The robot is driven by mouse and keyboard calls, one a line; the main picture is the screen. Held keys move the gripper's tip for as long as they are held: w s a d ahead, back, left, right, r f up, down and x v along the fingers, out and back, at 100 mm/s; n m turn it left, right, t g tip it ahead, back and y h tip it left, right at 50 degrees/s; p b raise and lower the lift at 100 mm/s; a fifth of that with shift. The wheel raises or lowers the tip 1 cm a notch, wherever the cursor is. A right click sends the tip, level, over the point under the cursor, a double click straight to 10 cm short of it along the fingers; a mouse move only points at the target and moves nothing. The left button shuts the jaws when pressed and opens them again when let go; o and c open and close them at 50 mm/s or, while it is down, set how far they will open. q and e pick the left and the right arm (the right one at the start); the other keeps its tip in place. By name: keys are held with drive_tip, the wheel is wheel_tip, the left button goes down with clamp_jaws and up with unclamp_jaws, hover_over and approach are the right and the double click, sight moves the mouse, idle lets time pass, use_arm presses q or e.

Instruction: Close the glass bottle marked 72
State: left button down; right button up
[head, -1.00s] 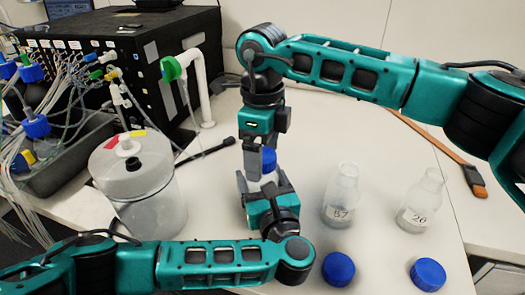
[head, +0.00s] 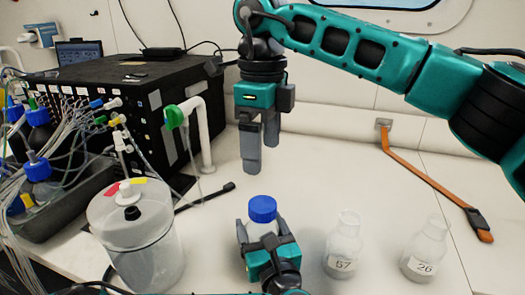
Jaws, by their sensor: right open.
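A glass bottle (head: 259,229) stands upright on the white bench in the head view, with a blue cap (head: 262,208) sitting on its top. Its number is hidden. My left gripper (head: 265,240) is shut around the bottle's body from the front, one finger on each side. My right gripper (head: 260,152) points down above and slightly behind the blue cap. It is open, empty and clear of the cap.
Two uncapped bottles stand to the right, one labelled apparently 67 (head: 343,250) and one labelled 26 (head: 427,252). A large clear vessel (head: 140,245) stands left, before a black box (head: 130,90). An orange strap (head: 420,175) lies at right.

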use_arm(q)
unclamp_jaws()
drive_tip(key=shift+s, duration=0.1)
drive_tip(key=b+v, duration=0.1)
drive_tip(key=v, duration=1.1)
drive_tip(key=shift+s, duration=0.35)
